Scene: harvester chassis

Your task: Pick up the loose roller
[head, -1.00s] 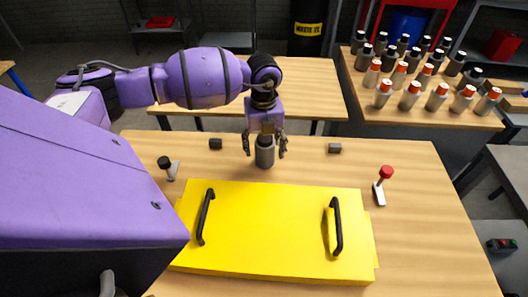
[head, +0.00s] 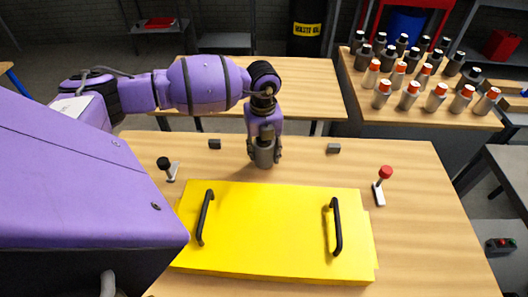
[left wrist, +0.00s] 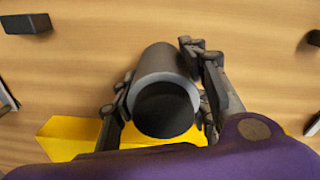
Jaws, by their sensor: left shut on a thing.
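The loose roller (head: 264,157) is a grey upright cylinder on the wooden table, just behind the yellow panel. My left gripper (head: 264,152) comes down over it from above and is shut on it, one finger on each side. In the left wrist view the roller (left wrist: 164,92) shows its dark round end and grey side between the fingers of my left gripper (left wrist: 163,98). The roller's upper part is partly hidden by the gripper in the head view. My right gripper is not in view.
The yellow panel (head: 270,230) with two black handles lies in front. A black-knobbed lever (head: 169,168) stands left, a red-knobbed lever (head: 380,187) right. Two small dark blocks (head: 215,144) (head: 333,148) flank the roller.

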